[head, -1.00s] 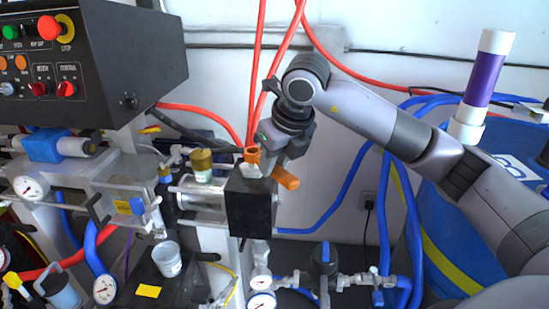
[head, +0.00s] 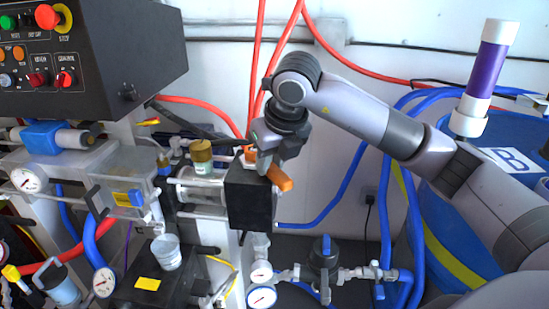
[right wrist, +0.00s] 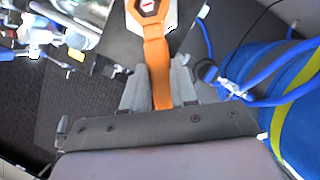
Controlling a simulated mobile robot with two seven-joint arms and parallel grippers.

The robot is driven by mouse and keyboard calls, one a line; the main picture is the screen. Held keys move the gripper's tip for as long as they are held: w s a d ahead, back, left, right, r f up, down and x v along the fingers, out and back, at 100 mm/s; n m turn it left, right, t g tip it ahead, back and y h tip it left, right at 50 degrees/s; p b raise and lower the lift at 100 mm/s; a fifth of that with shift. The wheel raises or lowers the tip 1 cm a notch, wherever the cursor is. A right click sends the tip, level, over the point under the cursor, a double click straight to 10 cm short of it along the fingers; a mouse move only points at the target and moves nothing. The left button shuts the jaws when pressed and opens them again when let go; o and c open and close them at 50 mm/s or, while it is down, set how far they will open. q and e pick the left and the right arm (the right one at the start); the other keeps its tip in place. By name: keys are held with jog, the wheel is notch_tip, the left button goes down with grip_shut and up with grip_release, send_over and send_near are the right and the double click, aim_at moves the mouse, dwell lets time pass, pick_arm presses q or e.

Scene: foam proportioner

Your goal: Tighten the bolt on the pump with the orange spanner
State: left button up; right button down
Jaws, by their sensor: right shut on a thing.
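The orange spanner (head: 279,178) is at the top of the pump's black block (head: 250,203). My right gripper (head: 266,163) is shut on its handle, with the handle's end sticking out towards the front right. In the right wrist view the spanner (right wrist: 156,65) runs up from between my fingers (right wrist: 160,92), and its ring end lies around a bolt (right wrist: 147,6) over the dark block. How deep the ring sits on the bolt cannot be told. In the head view my gripper partly hides the ring and hides the bolt. My left gripper is not in view.
A black control box (head: 95,45) with coloured buttons overhangs at upper left. A brass-capped fitting (head: 201,152) stands close left of the block. Red hoses (head: 258,65) hang behind my wrist. A blue drum (head: 455,215) stands at right, below my arm.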

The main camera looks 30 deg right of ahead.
jog(key=shift+a+r+m, duration=0.1)
jog(key=shift+a+m, duration=0.05)
jog(key=shift+m, duration=0.15)
jog(key=shift+w+a+m+h, duration=0.1)
jog(key=shift+a+m+h, duration=0.3)
jog(key=shift+a+m, duration=0.3)
jog(key=shift+d, duration=0.1)
jog(key=shift+m, duration=0.3)
jog(key=shift+w+a+r+m+h, duration=0.1)
jog(key=shift+w+a+m+h, duration=0.15)
jog(key=shift+a+m+h, duration=0.45)
jog(key=shift+y, duration=0.3)
jog(key=shift+w+a+m, duration=0.15)
jog(key=shift+a+m, duration=0.1)
jog(key=shift+m, duration=0.45)
jog(key=shift+w+a+m, duration=0.1)
jog(key=shift+a+m, duration=0.05)
jog(key=shift+m, duration=0.25)
